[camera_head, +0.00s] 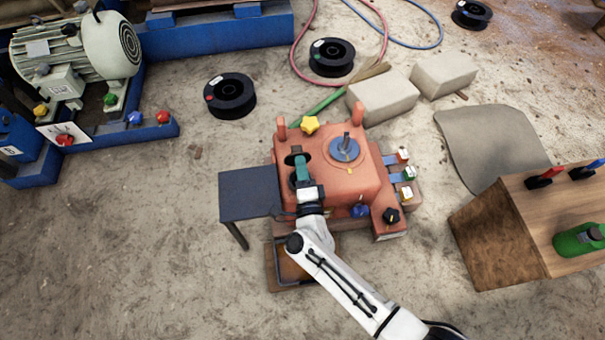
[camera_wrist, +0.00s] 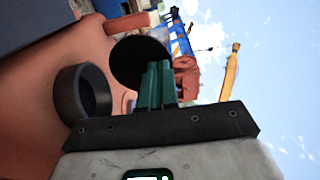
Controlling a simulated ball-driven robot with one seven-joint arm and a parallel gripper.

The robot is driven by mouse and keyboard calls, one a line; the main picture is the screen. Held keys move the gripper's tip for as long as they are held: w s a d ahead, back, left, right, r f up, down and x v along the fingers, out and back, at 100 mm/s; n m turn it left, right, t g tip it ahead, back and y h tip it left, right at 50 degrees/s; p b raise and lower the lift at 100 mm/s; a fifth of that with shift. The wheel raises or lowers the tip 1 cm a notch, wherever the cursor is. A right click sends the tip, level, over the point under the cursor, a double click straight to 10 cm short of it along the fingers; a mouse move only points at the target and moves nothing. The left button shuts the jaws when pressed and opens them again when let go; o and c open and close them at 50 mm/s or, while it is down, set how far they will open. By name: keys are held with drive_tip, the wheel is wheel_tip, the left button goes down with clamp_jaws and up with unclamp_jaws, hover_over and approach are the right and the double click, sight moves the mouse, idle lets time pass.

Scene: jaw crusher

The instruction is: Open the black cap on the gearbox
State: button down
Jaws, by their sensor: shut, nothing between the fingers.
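The orange gearbox (camera_head: 352,187) stands in the middle of the head view. The black cap (camera_wrist: 132,58) shows in the wrist view as a round disc, raised and apart from a short black neck (camera_wrist: 68,98), whose hollow top is uncovered. In the head view part of the black cap (camera_head: 291,159) shows on the gearbox's left part, behind my fingers. My gripper (camera_wrist: 158,66), with green fingers closed together, is empty. The fingertips overlap the cap's lower right side; I cannot tell whether they touch it. In the head view my gripper (camera_head: 300,160) hides the neck.
A yellow star knob (camera_head: 310,125), a blue disc with a handle (camera_head: 345,149) and a black knob (camera_head: 391,216) are on the gearbox. A dark side table (camera_head: 250,192) stands close on the left. A wooden box (camera_head: 500,235) stands at right. Open ground lies left.

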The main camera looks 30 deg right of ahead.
drive_tip(key=shift+r, duration=0.1)
drive_tip(key=shift+w+r+p, duration=0.2)
drive_tip(key=shift+r+p, duration=0.15)
drive_tip(key=shift+p, duration=0.75)
drive_tip(key=g+p, duration=0.1)
drive_tip(key=p, duration=0.1)
drive_tip(key=w+g+p, duration=0.1)
drive_tip(key=p, duration=0.2)
drive_tip(key=shift+d+r+y+p, duration=0.2)
drive_tip(key=shift+r+y+p, duration=0.05)
drive_tip(key=shift+y+p, duration=0.1)
drive_tip(key=shift+w+d+f+g+p, duration=0.1)
drive_tip(key=shift+w+g+p, duration=0.25)
drive_tip(key=shift+p, duration=0.7)
drive_tip(key=shift+w+d+f, duration=0.1)
drive_tip(key=shift+w, duration=0.15)
